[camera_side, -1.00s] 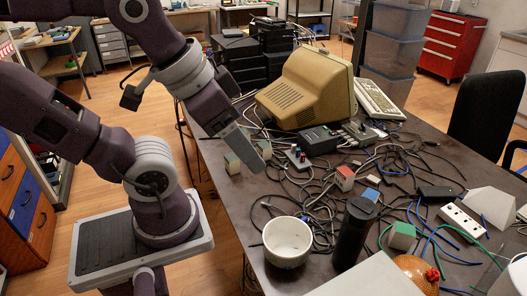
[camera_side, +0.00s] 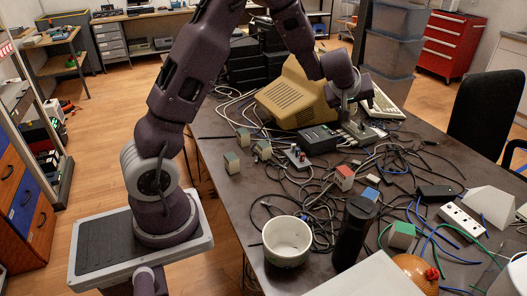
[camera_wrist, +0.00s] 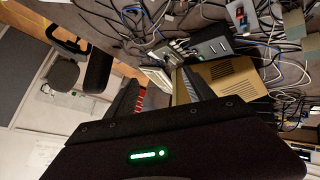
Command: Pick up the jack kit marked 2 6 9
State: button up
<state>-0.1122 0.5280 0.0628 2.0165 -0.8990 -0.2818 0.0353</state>
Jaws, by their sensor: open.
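Several small cube-shaped blocks lie on the dark table, and I cannot read a number on any, so I cannot tell which is marked 2 6 9. Three stand at the left: a green-topped one (camera_side: 232,162), one beside it (camera_side: 263,149) and one behind (camera_side: 243,137). A red one (camera_side: 345,177), a blue-topped one (camera_side: 370,196) and a green one (camera_side: 402,235) lie farther right among cables. My gripper (camera_wrist: 160,85) is open and empty. In the side view it is beside the beige monitor (camera_side: 295,92), above the table, away from the blocks.
Cables tangle across the table. A white bowl (camera_side: 287,241) and a black cylinder (camera_side: 354,233) stand near the front. A black box (camera_side: 318,139), a keyboard (camera_side: 383,102) and a power strip (camera_side: 462,221) also take up room. The table's left edge is fairly clear.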

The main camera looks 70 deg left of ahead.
aim_at(267, 148)
jog(key=s+a+f+n+g+y, duration=0.2)
jog(key=a+f, duration=0.3)
jog(key=f, duration=0.1)
jog(key=s+a+f+n+g+y, duration=0.1)
jog(key=s+a+f+g+y, duration=0.1)
jog(key=a+f, duration=0.4)
jog(key=s+a+f+n+g+y, duration=0.2)
jog(key=s+a+f+y, duration=0.1)
jog(key=a+f, duration=0.3)
jog(key=shift+s+a+f+n, duration=0.15)
jog(key=shift+s+f, duration=0.05)
jog(key=shift+f, duration=0.25)
jog(key=shift+s+a+f+n, duration=0.1)
jog(key=shift+s+f+n, duration=0.05)
jog(key=shift+f, duration=0.3)
jog(key=s+a+f+g, duration=0.1)
jog(key=s, duration=0.1)
jog(key=s+a+f+g+y, duration=0.1)
jog(key=s+f, duration=0.1)
jog(key=s+a+f+n+g+y, duration=0.1)
jog(key=s, duration=0.2)
jog(key=shift+a+f, duration=0.15)
jog(key=shift+a, duration=0.15)
jog(key=x, duration=0.6)
jog(key=shift+s+a+f, duration=0.15)
jog(key=shift+a+f, duration=0.05)
jog(key=shift+f, duration=0.15)
grip_shut()
